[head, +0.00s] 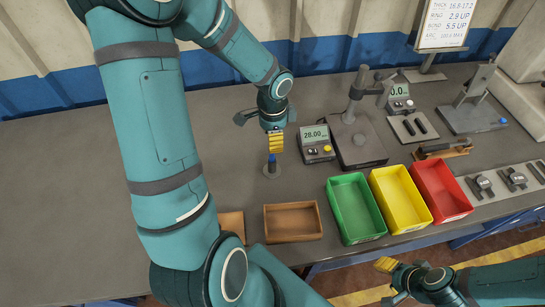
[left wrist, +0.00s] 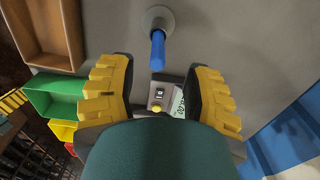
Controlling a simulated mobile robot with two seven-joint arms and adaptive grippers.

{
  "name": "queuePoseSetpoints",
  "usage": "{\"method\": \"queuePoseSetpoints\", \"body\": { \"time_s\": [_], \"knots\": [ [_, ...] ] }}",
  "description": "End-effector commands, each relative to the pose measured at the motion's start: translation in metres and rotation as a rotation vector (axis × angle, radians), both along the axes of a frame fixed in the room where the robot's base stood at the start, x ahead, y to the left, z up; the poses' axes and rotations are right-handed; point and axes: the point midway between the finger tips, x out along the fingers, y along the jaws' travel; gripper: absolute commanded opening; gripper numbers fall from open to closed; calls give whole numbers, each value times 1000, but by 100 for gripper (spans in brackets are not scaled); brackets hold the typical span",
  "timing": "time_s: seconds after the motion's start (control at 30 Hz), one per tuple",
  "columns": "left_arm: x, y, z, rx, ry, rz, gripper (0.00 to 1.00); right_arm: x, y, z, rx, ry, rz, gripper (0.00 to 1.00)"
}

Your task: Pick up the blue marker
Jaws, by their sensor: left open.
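The blue marker (head: 272,159) stands upright in a small round grey holder (head: 272,172) on the grey bench. In the left wrist view the marker (left wrist: 158,50) shows just beyond the fingertips, near the middle of the gap, with the holder (left wrist: 157,17) at its far end. My left gripper (head: 276,142) is open and empty above the marker; its yellow fingers (left wrist: 160,72) are spread on both sides in the left wrist view. The marker looks apart from both fingers. My right gripper (head: 386,265) is at the lower right, past the bench's front edge; its opening is unclear.
A digital readout box (head: 317,143) and a gauge stand (head: 357,140) are right of the marker. A brown tray (head: 293,238) and green (head: 374,237), yellow (head: 416,224) and red (head: 456,214) bins line the front. The bench left of my left arm is clear.

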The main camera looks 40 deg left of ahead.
Motion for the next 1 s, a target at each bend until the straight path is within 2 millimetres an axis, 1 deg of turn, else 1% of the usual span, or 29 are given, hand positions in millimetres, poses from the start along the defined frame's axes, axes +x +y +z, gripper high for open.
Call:
{"method": "queuePoseSetpoints", "body": {
  "time_s": [0.03,0.17,0.27,0.4,0.53,0.63,0.87,0.9,0.97,1.0],
  "knots": [
    [0,0,-6,0,0,-1,50,-1,0,-2,0,2,1,47],
    [0,0,-12,0,0,0,50,-1,0,-3,0,2,2,47],
    [-2,0,-22,-1,1,0,50,-2,0,-6,1,4,4,47],
    [-5,-1,-43,-2,1,-1,50,-4,1,-13,2,9,7,47],
    [-5,-1,-58,-1,1,-1,50,-6,1,-17,3,12,10,47],
    [-5,-1,-63,0,-1,-1,50,-6,1,-18,3,13,10,47],
    [-5,-1,-63,1,-2,0,50,-6,1,-18,3,14,11,47],
    [-5,-1,-63,1,-2,0,42,-6,1,-18,3,14,11,47],
    [-5,-1,-63,1,-2,0,21,-6,1,-18,3,14,11,47],
    [-5,-1,-63,1,-2,0,7,-6,1,-18,3,13,10,47]
  ]
}}
